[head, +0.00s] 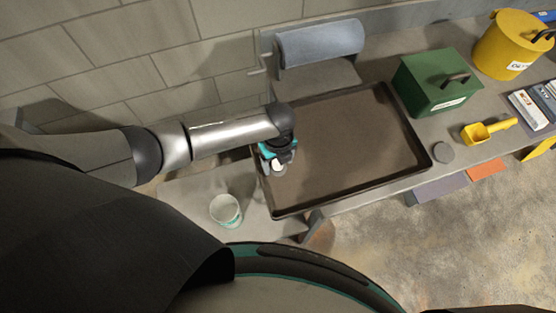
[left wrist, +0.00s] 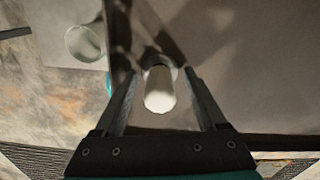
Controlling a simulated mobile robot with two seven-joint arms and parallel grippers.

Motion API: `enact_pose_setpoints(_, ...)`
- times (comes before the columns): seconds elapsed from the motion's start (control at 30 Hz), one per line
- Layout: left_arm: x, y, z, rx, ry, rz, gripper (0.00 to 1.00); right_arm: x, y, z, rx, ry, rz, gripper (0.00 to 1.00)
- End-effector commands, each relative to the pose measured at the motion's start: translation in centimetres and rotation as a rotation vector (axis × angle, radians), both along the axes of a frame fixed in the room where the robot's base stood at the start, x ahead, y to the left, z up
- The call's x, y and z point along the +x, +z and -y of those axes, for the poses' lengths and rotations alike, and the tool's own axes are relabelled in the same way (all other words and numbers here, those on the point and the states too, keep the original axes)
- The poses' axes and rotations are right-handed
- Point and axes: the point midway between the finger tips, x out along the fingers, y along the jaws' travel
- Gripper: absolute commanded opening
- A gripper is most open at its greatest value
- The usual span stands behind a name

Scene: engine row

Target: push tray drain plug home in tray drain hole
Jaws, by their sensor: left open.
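The shallow dark tray (head: 350,130) lies on the bench in the head view. My left gripper (head: 278,168) is over its left end, pointing down. A white tray drain plug (head: 279,167) shows at the gripper's fingers. In the left wrist view the plug (left wrist: 159,90) is a pale rounded cylinder between the two open fingers of my left gripper (left wrist: 158,76), with gaps at both sides. A darker round patch shows around the plug's far end; I cannot tell how deep the plug sits. The drain hole is hidden. My right gripper is not in view.
A white cup (head: 226,210) stands left of the tray; it also shows in the left wrist view (left wrist: 85,43). A green box (head: 445,82), a yellow canister (head: 508,45) and a yellow scoop (head: 480,132) stand right. A blue-grey roll (head: 320,42) hangs behind the tray.

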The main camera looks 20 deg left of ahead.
Motion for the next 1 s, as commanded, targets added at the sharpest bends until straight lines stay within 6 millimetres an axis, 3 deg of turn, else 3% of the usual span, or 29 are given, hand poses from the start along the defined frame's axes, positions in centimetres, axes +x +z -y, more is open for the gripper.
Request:
enact_pose_setpoints(0.23, 0.0, 0.2, 0.0, 0.000, 0.000, 0.000, 0.73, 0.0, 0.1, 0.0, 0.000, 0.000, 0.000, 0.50)
enact_pose_setpoints(0.37, 0.1, 1.3, 0.0, -0.001, 0.000, 0.001, 0.73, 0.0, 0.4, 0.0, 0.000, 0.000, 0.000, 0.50)
enact_pose_setpoints(1.0, 0.1, 13.3, 0.0, -0.001, -0.001, 0.003, 0.73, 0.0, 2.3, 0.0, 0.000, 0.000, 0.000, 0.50)
